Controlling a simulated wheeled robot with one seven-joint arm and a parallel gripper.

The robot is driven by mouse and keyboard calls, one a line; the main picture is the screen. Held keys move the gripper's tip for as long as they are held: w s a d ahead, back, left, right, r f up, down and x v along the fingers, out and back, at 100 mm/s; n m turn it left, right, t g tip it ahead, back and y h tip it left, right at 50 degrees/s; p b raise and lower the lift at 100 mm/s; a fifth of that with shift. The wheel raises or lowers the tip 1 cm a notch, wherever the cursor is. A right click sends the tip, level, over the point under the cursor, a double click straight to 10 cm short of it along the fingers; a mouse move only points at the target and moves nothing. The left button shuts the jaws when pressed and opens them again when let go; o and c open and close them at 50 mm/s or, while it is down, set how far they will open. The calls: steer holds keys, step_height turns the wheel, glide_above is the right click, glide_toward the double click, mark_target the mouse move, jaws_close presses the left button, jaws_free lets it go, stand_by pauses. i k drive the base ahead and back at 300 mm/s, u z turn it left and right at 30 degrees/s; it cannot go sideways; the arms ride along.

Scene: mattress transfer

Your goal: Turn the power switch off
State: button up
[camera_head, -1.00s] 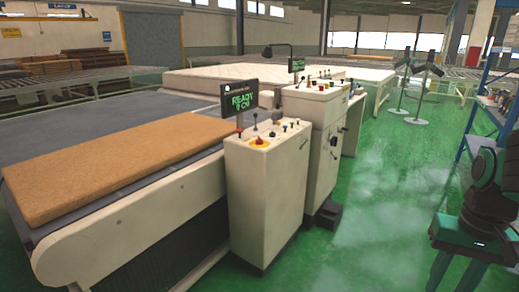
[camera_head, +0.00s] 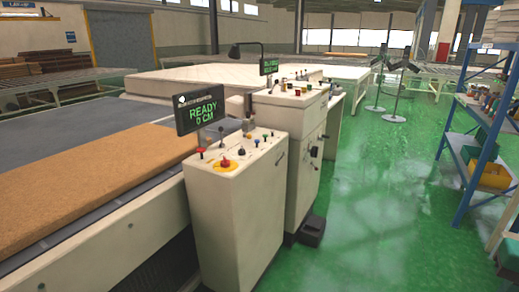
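The near control cabinet (camera_head: 237,225) is cream, with a sloped top panel. My gripper is not in view.
An orange-brown slab (camera_head: 80,185) lies on the machine bed at left. A white mattress (camera_head: 185,82) lies behind. A blue shelf rack (camera_head: 472,165) stands at right, and a dark box (camera_head: 311,231) sits on the floor by the cabinets. The green floor (camera_head: 370,200) between is clear.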

mark_target(225, 163)
steer(key=u, duration=0.3)
steer(key=i, duration=1.1)
steer(key=u, duration=0.65)
